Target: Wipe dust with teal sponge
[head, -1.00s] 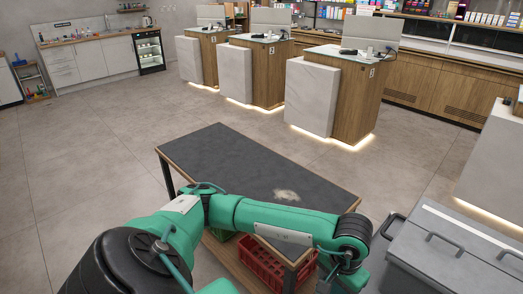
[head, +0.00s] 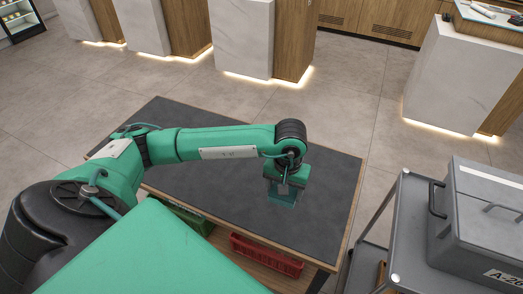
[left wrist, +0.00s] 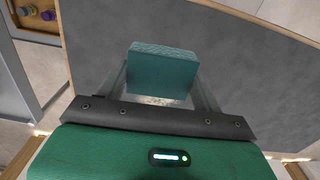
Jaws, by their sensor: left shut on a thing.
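A teal sponge (head: 282,198) is held low over the right part of the dark table top (head: 215,185). My left gripper (head: 283,188) is shut on it. In the left wrist view the sponge (left wrist: 163,72) sits between the two fingers. A pale dust patch (left wrist: 158,101) shows on the table just by the sponge's lower edge there. In the head view the dust is hidden behind my gripper and sponge. I cannot tell whether the sponge touches the table. My right gripper is in neither view.
A red crate (head: 266,254) and a green crate (head: 188,219) stand on the shelf under the table. A grey cart (head: 402,215) with a grey case (head: 478,222) stands close to the table's right side. The rest of the table top is clear.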

